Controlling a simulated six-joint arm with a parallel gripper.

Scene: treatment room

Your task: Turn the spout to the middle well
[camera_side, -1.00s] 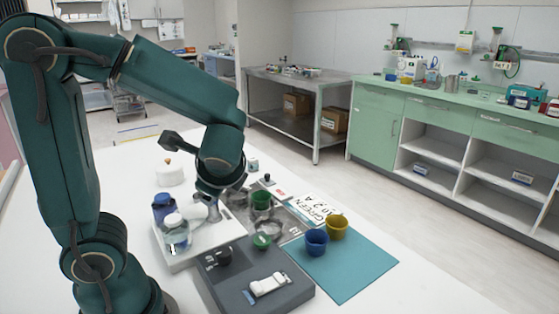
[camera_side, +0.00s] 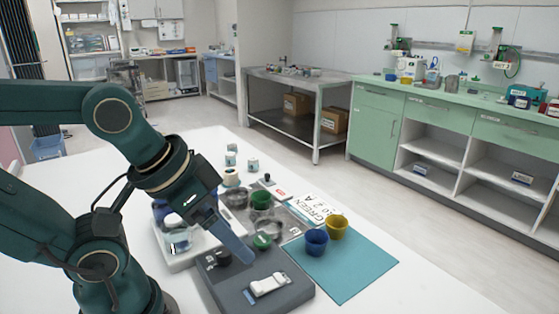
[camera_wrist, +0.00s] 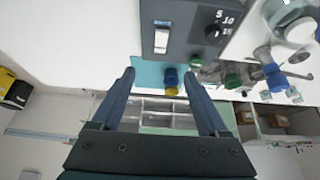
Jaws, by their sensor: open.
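My gripper (camera_side: 246,260) points down and right in the side view, above the grey control box. In the wrist view its two fingers (camera_wrist: 158,76) are wide apart with nothing between them. A grey tray with round wells (camera_side: 270,226) lies behind the gripper; a green cup (camera_side: 261,198) stands at its back part and another green piece (camera_side: 262,241) at its front. The white base unit (camera_side: 183,262) with the bottles is partly covered by my arm. The spout cannot be made out in the side view; in the wrist view a pale fitting (camera_wrist: 262,54) shows near the bottles at right.
The grey box (camera_side: 285,297) carries a dark dial (camera_side: 223,257) and a white rocker switch (camera_side: 267,285). A printed card (camera_side: 318,207) lies behind.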

